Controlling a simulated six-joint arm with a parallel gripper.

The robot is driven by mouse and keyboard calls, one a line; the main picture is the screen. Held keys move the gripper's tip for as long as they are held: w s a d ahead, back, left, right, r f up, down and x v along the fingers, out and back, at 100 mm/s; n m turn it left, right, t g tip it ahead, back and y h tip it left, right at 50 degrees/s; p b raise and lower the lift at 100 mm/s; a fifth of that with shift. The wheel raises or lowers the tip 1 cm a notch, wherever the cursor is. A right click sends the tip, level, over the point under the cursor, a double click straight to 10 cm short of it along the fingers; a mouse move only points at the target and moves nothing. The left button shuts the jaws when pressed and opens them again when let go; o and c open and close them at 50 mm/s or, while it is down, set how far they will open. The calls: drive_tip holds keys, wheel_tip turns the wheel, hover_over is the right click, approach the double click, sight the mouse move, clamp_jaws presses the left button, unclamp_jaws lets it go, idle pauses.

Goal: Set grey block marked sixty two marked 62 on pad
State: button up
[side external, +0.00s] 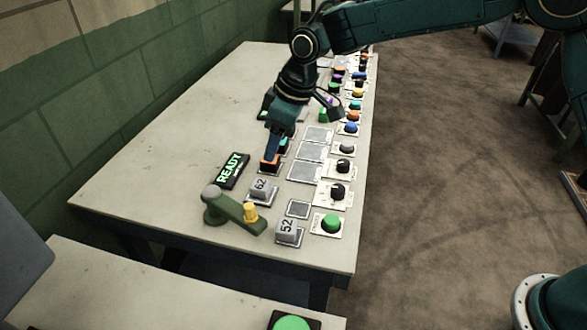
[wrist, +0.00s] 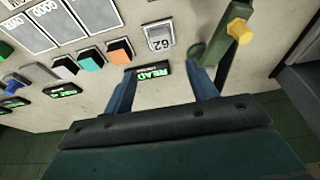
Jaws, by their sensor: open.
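The grey block marked 62 (side external: 262,188) sits on the bench behind the block marked 52 (side external: 287,229). In the wrist view the 62 block (wrist: 160,37) appears upside down, ahead of my fingers. A small square grey pad (side external: 298,208) lies bare to its right. My gripper (side external: 271,158) points down beside the orange block, apart from the 62 block. In the wrist view my gripper (wrist: 164,72) has its two blue fingers spread with nothing between them. The exact fingertip height is hard to tell.
A lit READY sign (side external: 232,170) lies left of the 62 block. A green lever with a yellow knob (side external: 250,212) stands close in front. An orange block (wrist: 120,48) and others line up beside it. Larger grey panels (side external: 305,171) and a green button (side external: 331,223) lie rightward.

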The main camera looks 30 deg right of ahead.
drive_tip(key=s+d+r+m+t, duration=0.2)
drive_tip(key=s+d+r+m, duration=0.2)
drive_tip(key=s+d+r, duration=0.95)
drive_tip(key=s+d+f+m+h, duration=0.1)
drive_tip(key=s+d, duration=0.4)
drive_tip(key=s, duration=0.5)
drive_tip(key=s+d+f+m+t+h, duration=0.1)
drive_tip(key=s+d+m, duration=0.2)
drive_tip(key=s, duration=0.8)
drive_tip(key=shift+d+f+m, duration=0.2)
drive_tip(key=shift+d+m, duration=0.2)
drive_tip(key=shift+d, duration=0.8)
